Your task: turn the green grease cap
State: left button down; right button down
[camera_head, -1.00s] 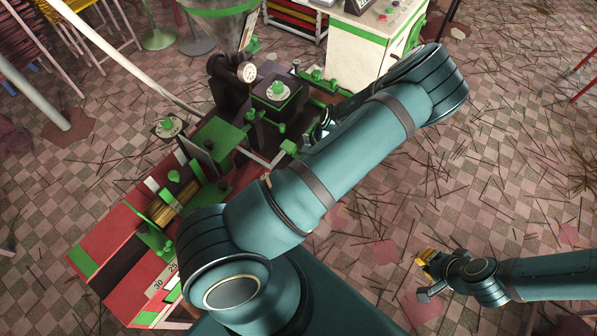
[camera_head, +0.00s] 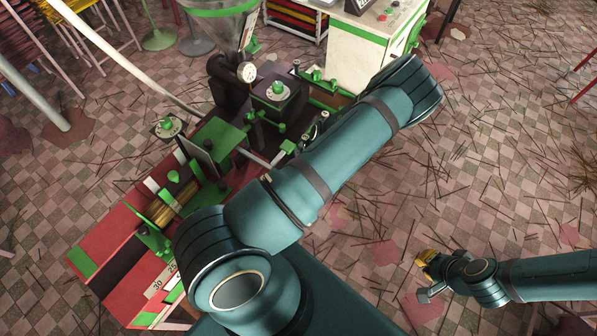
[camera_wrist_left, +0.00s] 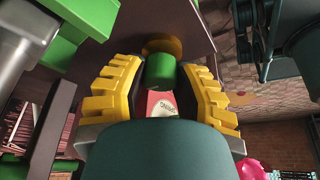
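The green grease cap (camera_wrist_left: 160,70) is a short green cylinder in front of a brass-coloured round base in the left wrist view. My left gripper (camera_wrist_left: 162,75) has its yellow ribbed fingers on either side of the cap, with narrow gaps that look clear on both sides. It looks open around the cap, not closed on it. In the head view my left gripper is mostly hidden beside the machine and my forearm. My right gripper (camera_head: 428,266), with yellow fingertips, hangs over the floor at lower right, away from the machine; its opening is unclear.
The red and green extruder machine (camera_head: 100,250) fills the left and middle, with a gauge (camera_head: 247,72) and hopper (camera_head: 222,25). A white and green cabinet (camera_head: 355,55) stands behind. Thin sticks litter the tiled floor (camera_head: 510,130), which is otherwise open at right.

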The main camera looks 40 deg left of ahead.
pick_arm(q)
jog(key=shift+m, duration=0.3)
jog(key=m+t+y+b, duration=0.1)
jog(key=m, duration=0.3)
jog(key=shift+s+m, duration=0.1)
jog(key=shift+m, duration=0.2)
jog(key=m+t+b, duration=0.1)
jog(key=m+t, duration=0.1)
jog(key=m, duration=0.2)
jog(key=shift+f+y, duration=0.1)
jog(key=shift+y, duration=0.2)
jog(key=m+t+b, duration=0.2)
jog(key=m, duration=0.3)
jog(key=m+t+h+b, duration=0.1)
jog(key=m, duration=0.3)
jog(key=shift+m+b, duration=0.3)
jog(key=shift+b, duration=0.05)
jog(key=shift+t, duration=0.3)
jog(key=c, duration=0.7)
grip_release()
jog(key=shift+o, duration=0.2)
